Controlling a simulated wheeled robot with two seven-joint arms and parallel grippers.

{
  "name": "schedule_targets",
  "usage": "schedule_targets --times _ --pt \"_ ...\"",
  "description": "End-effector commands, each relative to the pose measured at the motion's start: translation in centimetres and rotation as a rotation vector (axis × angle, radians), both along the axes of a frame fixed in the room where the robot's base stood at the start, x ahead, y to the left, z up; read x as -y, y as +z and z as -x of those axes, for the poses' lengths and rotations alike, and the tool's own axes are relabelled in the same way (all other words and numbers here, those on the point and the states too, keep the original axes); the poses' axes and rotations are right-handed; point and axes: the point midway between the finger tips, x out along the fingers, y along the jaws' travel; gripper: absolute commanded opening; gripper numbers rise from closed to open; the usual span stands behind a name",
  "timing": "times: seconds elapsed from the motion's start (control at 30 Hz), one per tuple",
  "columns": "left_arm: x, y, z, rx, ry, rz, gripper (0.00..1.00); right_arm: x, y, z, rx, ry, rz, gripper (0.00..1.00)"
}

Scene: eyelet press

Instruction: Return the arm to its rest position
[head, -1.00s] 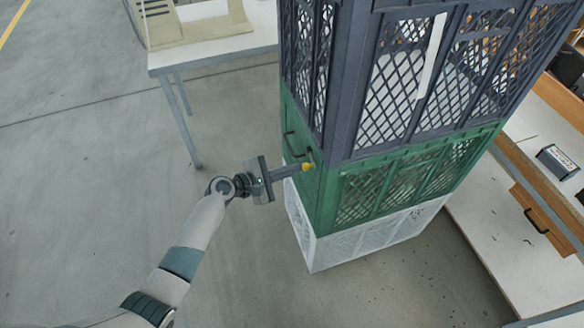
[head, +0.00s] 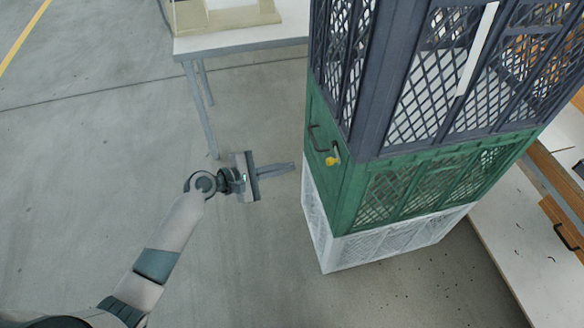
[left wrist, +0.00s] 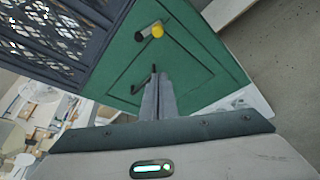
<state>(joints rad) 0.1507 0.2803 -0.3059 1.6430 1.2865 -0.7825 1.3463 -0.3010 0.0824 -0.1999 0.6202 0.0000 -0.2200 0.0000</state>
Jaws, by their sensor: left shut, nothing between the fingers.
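My left gripper (head: 280,168) is shut and empty. In the head view it is in the air over the floor, just left of a stack of crates, with a small gap to the green crate (head: 345,195). In the left wrist view its fingers (left wrist: 158,98) point at the green crate's side panel (left wrist: 190,65). That panel carries a dark handle (head: 318,137) and a yellow-tipped knob (head: 332,160). The knob also shows in the left wrist view (left wrist: 157,31). My right gripper is not in view.
A dark blue crate (head: 375,80) stands on the green one, and a white crate (head: 325,235) is at the bottom. A light table (head: 240,40) stands behind at the upper left. A bench with wooden drawers (head: 560,225) is at the right. The floor at left is clear.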

Motion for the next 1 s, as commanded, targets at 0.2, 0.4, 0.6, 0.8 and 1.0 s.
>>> schedule_targets --times 0.2,0.4,0.6,0.8,1.0 --pt "-0.1 0.1 0.0 0.000 0.000 0.000 0.00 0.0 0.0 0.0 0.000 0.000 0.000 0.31" --pt "-0.1 0.1 0.0 0.001 0.001 0.000 0.00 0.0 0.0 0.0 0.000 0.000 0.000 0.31" --pt "-0.1 -0.1 0.0 0.001 0.001 -0.003 0.00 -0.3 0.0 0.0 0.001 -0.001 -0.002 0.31" --pt "-1.1 -3.6 0.1 0.010 0.023 -0.075 0.00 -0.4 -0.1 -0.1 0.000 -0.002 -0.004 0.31" --pt "-3.9 -12.3 1.6 0.035 0.050 -0.280 0.00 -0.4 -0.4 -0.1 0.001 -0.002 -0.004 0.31"
